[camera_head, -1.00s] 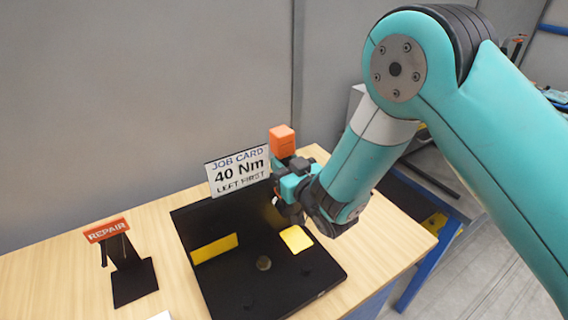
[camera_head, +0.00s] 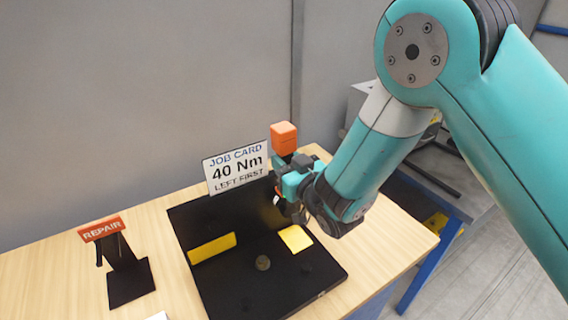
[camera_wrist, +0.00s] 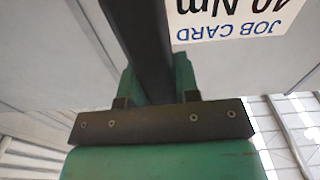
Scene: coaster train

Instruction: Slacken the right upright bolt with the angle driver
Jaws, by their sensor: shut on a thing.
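My gripper (camera_head: 290,188) is at the right part of a black fixture (camera_head: 225,283), over its back edge. It is shut on the angle driver, whose orange block (camera_head: 284,138) stands up above the fingers. In the wrist view, the driver's dark body (camera_wrist: 150,45) runs between the green fingers. The driver's lower end is hidden or too dark to make out near the right yellow pad (camera_head: 296,238). I cannot make out the right upright bolt; the gripper and dark surfaces cover that area.
A job card (camera_head: 238,170) reading "40 Nm, LEFT FIRST" stands at the fixture's back. A stand with a red REPAIR sign (camera_head: 102,229) is left on the wooden table (camera_head: 60,275).

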